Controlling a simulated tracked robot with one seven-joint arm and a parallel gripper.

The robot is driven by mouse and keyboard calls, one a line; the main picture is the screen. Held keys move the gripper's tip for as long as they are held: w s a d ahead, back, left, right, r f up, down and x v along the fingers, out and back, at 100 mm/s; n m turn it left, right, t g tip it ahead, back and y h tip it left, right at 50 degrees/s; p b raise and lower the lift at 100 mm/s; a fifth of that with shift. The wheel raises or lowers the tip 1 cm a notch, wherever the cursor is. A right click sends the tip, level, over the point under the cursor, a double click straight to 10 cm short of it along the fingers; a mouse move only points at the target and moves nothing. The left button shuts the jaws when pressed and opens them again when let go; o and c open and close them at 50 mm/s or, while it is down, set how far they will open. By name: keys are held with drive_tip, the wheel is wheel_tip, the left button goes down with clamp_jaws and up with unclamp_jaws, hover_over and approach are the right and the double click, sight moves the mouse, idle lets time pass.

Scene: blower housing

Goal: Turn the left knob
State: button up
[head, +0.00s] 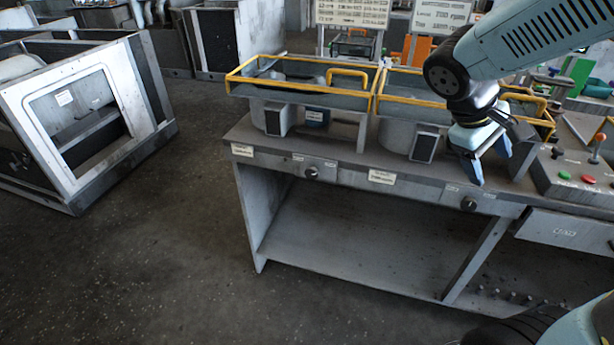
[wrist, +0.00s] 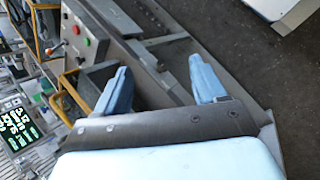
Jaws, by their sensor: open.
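The left knob (head: 311,172) is a small round dark knob with a light rim on the front edge of the grey workbench, under the left yellow-railed tray. A second, right knob (head: 468,203) sits further right on the same front edge. My gripper (head: 492,171) is open and empty, with its blue fingers pointing down close to the right knob, above and slightly right of it. It is well to the right of the left knob. The wrist view shows both blue fingers of my gripper (wrist: 159,63) spread apart with nothing between them. I cannot make out either knob there.
A control box (head: 575,175) with red and green buttons stands right of my gripper; it also shows in the wrist view (wrist: 82,38). Yellow-railed trays (head: 300,97) stand on the workbench (head: 340,150). A white metal housing (head: 60,180) is at left. The floor before the bench is clear.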

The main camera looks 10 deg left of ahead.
drive_tip(key=w+a+f+n+t+h, duration=0.35)
drive_tip(key=w+a+f+n, duration=0.2)
drive_tip(key=a, duration=0.25)
drive_tip(key=n+t+y, duration=0.8)
drive_tip(key=n+t, duration=0.5)
drive_tip(key=n, duration=0.6)
approach(310, 175)
drive_tip(key=w, duration=0.6)
drive_tip(key=w+d, duration=0.1)
drive_tip(key=w, duration=0.2)
drive_tip(key=shift+w+d, duration=0.15)
drive_tip(key=shift+w, duration=0.1)
drive_tip(key=c, duration=1)
drive_tip(key=shift+a, duration=0.25)
drive_tip(key=shift+c, duration=0.2)
drive_tip(key=shift+d+y, duration=0.1)
drive_tip(key=shift+y, duration=0.25)
